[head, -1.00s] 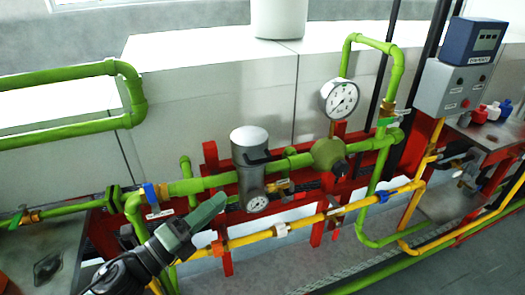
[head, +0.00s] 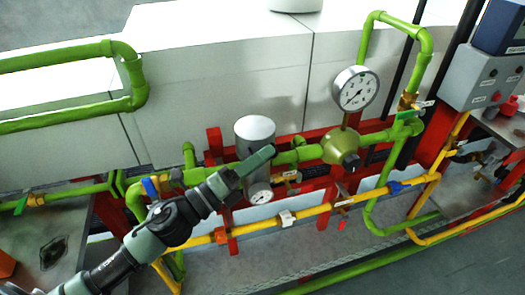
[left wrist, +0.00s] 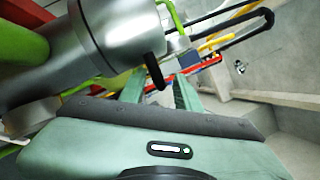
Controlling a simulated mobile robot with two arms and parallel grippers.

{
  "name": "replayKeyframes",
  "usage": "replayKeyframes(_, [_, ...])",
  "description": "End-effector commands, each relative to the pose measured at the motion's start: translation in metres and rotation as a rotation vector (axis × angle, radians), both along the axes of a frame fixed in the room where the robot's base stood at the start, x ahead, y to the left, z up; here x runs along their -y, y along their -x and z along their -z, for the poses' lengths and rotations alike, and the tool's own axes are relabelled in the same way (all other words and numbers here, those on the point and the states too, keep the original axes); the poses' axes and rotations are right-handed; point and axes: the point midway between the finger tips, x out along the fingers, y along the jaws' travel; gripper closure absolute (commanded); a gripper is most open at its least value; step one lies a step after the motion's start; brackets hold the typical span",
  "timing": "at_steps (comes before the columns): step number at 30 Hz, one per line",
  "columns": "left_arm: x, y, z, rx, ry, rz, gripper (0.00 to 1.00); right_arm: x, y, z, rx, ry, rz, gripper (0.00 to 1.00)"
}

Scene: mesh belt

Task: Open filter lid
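The filter (head: 256,130) is a grey metal cylinder with a lid, set in the green pipe line. In the left wrist view its lid (left wrist: 125,25) fills the top left. A black handle (left wrist: 155,70) juts from the lid there. My left gripper (head: 262,160) is in front of the filter in the head view and hides the handle. In the left wrist view the two green fingers (left wrist: 158,88) stand apart, with the handle's end in line with the gap between them. Whether they touch it, I cannot tell. My right gripper is out of view.
A yellow pipe (head: 316,211) runs below. A blue-handled valve (head: 150,188) is beside my arm.

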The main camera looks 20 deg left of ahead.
Motion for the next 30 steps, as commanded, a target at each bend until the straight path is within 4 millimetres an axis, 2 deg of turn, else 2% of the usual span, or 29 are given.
replayKeyframes(3, [0.003,-0.004,-0.001,-0.002,0.0,0.001,0.67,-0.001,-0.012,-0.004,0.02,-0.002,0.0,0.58])
replayKeyframes(10, [0.003,-0.004,0.0,-0.001,0.0,0.0,0.67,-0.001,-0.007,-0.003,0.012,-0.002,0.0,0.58])
replayKeyframes(11, [0.003,-0.004,0.0,-0.001,0.0,0.0,0.7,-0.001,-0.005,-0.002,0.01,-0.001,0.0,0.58])
replayKeyframes(14, [0.003,-0.004,0.0,-0.001,0.0,0.0,0.98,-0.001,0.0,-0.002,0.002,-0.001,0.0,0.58])
replayKeyframes(15, [0.003,-0.004,0.0,-0.002,0.0,0.001,1.0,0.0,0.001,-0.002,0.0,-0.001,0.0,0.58])
replayKeyframes(30, [0.003,-0.004,-0.001,0.002,-0.001,0.0,1.0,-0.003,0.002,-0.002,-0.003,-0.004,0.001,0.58])
